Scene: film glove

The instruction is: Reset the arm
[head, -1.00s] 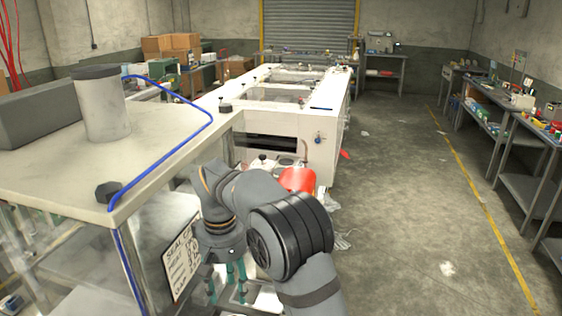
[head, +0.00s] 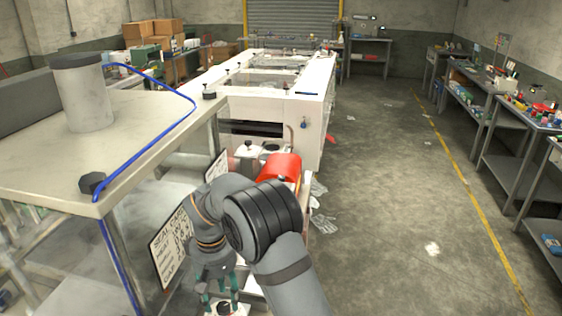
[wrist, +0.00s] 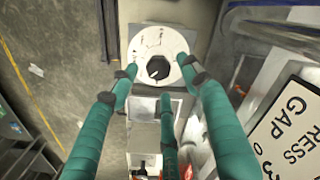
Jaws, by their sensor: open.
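My gripper (wrist: 157,95) has teal fingers with dark tips. In the wrist view the fingers are spread open, with nothing visible between them. A round white dial plate with a black knob (wrist: 158,68) lies beyond the fingertips; I cannot tell how far below. In the head view my gripper (head: 222,290) hangs fingers down at the bottom, beside the clear-walled cabinet, partly cut off by the frame edge. My arm is bent above it and hides part of the machine behind.
The cabinet (head: 150,112) with a blue tube (head: 160,135) and a sign (head: 170,245) stands close on the left. A red cylinder (head: 280,167) and a long white machine (head: 315,105) are ahead. Clear plastic scraps (head: 322,222) lie on the floor. The aisle (head: 400,180) at right is mostly clear.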

